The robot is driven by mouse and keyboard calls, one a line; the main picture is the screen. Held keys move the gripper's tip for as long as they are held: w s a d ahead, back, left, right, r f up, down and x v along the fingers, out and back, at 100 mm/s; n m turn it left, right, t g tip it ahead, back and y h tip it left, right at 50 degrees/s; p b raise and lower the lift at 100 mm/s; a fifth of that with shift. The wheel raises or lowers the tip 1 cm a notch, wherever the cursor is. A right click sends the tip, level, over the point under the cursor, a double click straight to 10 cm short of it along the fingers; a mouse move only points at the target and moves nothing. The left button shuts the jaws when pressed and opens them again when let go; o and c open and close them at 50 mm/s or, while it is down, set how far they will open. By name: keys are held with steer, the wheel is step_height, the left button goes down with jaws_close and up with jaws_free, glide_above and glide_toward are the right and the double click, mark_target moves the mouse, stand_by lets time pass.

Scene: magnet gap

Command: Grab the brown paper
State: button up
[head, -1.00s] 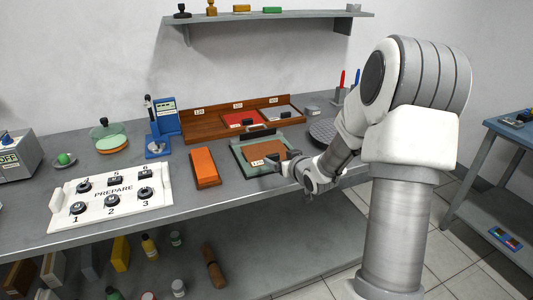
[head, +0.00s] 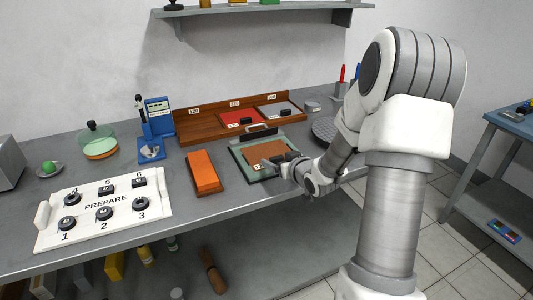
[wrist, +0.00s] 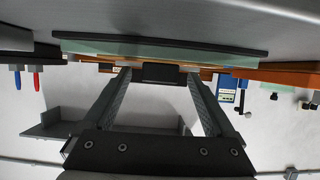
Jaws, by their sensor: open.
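A brown paper sheet (head: 264,151) lies flat in a grey-green framed tray (head: 240,157) on the bench. My gripper (head: 283,163) is at the tray's front right, over or beside the sheet's near corner. It hides part of that corner and a label. In the wrist view my gripper (wrist: 158,76) is open with nothing held between its fingers. The tray's edge (wrist: 160,47) runs across the top of that view. The paper does not show clearly there. I cannot tell whether a finger touches the tray or paper.
A wooden rack (head: 205,122) with labelled compartments stands behind the tray, one holding a red sheet (head: 238,118). An orange block (head: 204,172) lies left of the tray. A white button panel (head: 105,209) is farther left. A dark round disc (head: 324,129) sits to the right.

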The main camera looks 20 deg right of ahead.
steer(key=c, duration=1.4)
